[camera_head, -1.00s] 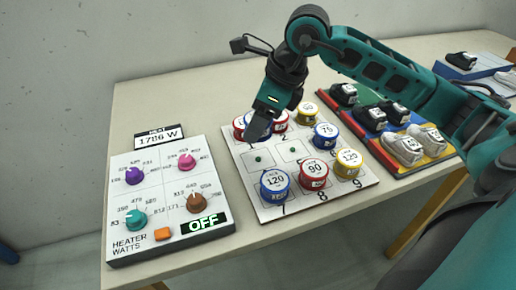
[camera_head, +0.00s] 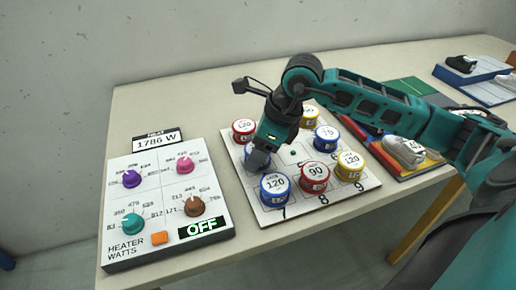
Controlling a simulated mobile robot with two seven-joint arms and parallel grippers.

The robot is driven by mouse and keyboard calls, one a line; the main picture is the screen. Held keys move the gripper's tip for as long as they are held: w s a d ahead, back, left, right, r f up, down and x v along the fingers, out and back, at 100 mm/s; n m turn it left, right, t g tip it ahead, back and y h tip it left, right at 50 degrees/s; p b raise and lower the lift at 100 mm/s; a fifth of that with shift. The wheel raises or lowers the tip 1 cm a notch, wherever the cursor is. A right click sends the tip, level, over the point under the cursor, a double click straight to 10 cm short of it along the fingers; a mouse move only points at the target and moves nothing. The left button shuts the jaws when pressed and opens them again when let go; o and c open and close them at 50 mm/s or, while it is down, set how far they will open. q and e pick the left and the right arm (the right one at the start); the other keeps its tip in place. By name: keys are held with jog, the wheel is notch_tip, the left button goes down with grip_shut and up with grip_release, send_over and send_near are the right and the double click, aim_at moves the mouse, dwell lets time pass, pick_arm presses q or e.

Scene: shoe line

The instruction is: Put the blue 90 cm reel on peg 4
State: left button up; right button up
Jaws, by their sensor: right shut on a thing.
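My right gripper (camera_head: 259,155) is over the left-middle position of the white peg board (camera_head: 256,208), where peg 4 sits. It is shut on a blue reel (camera_head: 249,152), which shows only in part. The gripper hides its label, and I cannot tell whether it is seated on the peg or just above it. The bare middle peg (camera_head: 293,153) shows to the right. A blue 120 reel (camera_head: 275,186) stands in front on peg 7. My left gripper is not in view.
A red 120 reel (camera_head: 243,130) stands behind the gripper. A red 90 reel (camera_head: 315,176), yellow 120 reel (camera_head: 350,163), blue 75 reel (camera_head: 326,137) and yellow reel (camera_head: 308,117) are close by. The heater panel (camera_head: 165,200) is left, shoes (camera_head: 404,150) right.

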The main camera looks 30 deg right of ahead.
jog(key=shift+f, duration=0.35)
jog(key=o, duration=1.1)
jog(key=shift+c, duration=0.2)
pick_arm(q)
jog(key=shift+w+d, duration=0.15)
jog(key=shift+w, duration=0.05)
pick_arm(e)
jog(key=shift+r, duration=0.1)
jog(key=shift+r+p, duration=0.55)
jog(key=shift+r, duration=0.1)
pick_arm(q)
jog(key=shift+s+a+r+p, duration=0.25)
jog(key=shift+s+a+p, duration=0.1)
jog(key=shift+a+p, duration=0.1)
pick_arm(e)
jog(key=v, duration=1.1)
jog(key=shift+s+r, duration=0.2)
jog(key=shift+r, duration=0.1)
jog(key=shift+d, duration=0.15)
